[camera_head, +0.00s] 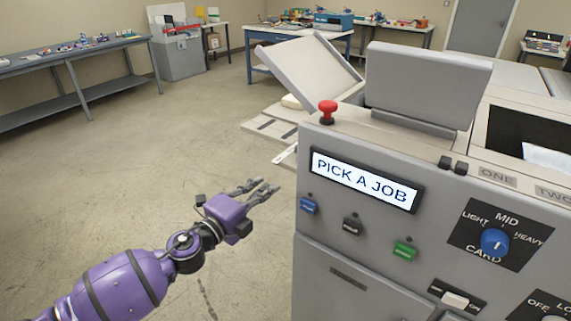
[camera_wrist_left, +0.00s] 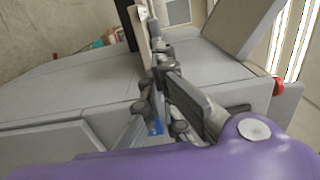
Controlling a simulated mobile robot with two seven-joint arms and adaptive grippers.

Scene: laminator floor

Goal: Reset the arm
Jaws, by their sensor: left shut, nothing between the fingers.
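My left gripper (camera_head: 262,190) reaches in from the left on a purple arm and hangs in free air left of the grey laminator (camera_head: 340,255). Its fingers are shut and hold nothing; they also show close up in the left wrist view (camera_wrist_left: 155,60). A gap shows between the fingertips and the machine's front panel in the head view. The panel display (camera_head: 362,181) reads "PICK A JOB". Below it are a blue button (camera_head: 308,206), a black button (camera_head: 352,226) and a green button (camera_head: 404,251). My right gripper is not in view.
A red mushroom button (camera_head: 327,111) stands on the laminator's top corner. A blue dial (camera_head: 494,242) points near MID. A side tray (camera_head: 272,130) juts out left of the machine. Benches (camera_head: 75,62) stand along the walls. The floor (camera_head: 120,190) at left is clear.

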